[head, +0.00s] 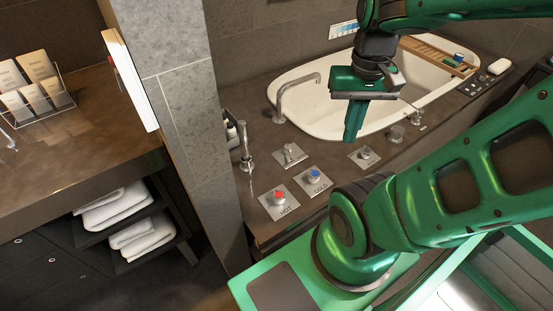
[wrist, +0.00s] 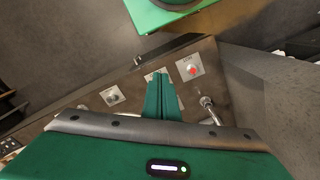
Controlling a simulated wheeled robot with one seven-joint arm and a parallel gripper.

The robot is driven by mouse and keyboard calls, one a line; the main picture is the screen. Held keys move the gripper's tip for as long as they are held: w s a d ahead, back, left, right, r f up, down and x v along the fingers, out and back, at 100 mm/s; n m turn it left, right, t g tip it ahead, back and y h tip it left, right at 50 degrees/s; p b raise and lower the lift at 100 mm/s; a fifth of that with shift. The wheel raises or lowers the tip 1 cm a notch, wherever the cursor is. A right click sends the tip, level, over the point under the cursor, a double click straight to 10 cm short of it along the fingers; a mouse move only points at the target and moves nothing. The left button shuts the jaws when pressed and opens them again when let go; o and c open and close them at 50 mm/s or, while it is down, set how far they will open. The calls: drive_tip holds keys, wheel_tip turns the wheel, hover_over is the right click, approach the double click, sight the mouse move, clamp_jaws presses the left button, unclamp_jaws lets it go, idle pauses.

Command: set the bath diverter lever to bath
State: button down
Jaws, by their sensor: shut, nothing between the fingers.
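A square metal plate with a small lever-like handle (head: 289,155) is on the dark bath deck in front of the spout, and I take it for the diverter. A second plate with a round knob (head: 364,157) lies to its right; it also shows in the wrist view (wrist: 112,96). I cannot read labels on either. My gripper (head: 350,138) points down, shut and empty, above the tub's near rim, apart from the handles.
The red HOT knob (head: 279,198) and blue COLD knob (head: 314,173) stand at the front deck edge. The curved spout (head: 297,92) and hand shower (head: 245,150) rise beside the white tub (head: 320,115). A grey tiled pillar (head: 180,90) stands left.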

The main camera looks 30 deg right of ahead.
drive_tip(key=w+a+f+n+h, duration=0.1)
drive_tip(key=w+f+n, duration=0.7)
drive_tip(key=w, duration=0.3)
drive_tip(key=w+f+n+h, duration=0.2)
drive_tip(key=w+f+n, duration=0.55)
drive_tip(key=w, duration=0.35)
drive_tip(key=w+a+f+n, duration=0.4)
drive_tip(key=w+f+n, duration=0.1)
drive_tip(key=f, duration=0.5)
drive_tip(key=shift+n, duration=0.85)
drive_tip(key=shift+w+a, duration=0.1)
drive_tip(key=shift+f, duration=0.1)
